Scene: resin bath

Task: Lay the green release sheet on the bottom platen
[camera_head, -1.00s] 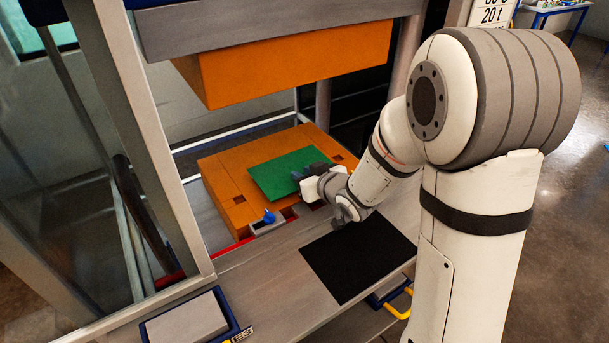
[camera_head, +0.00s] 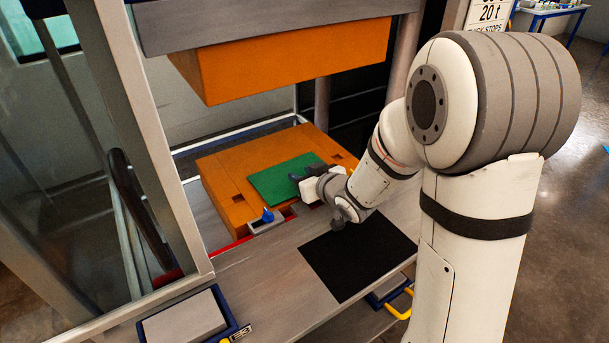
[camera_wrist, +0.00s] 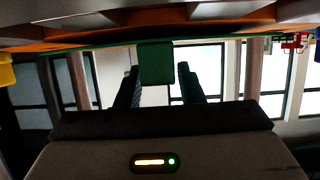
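The green release sheet (camera_head: 282,179) is over the orange bottom platen (camera_head: 224,203). It looks level and on or just above the platen; I cannot tell whether it touches. My gripper (camera_head: 298,177) is at the sheet's right edge. In the wrist view the green sheet (camera_wrist: 230,38) is nearly edge-on, and its green tab (camera_wrist: 156,64) sits between the two dark fingers of my gripper (camera_wrist: 159,84). In the head view the fingertips partly cover the sheet's right end.
The orange upper platen (camera_head: 290,62) hangs above with an open gap. A small blue-knobbed piece (camera_head: 267,217) is at the platen's front edge. A black mat (camera_head: 355,258) lies on the front ledge. A grey block in a blue tray (camera_head: 186,318) is at the front left.

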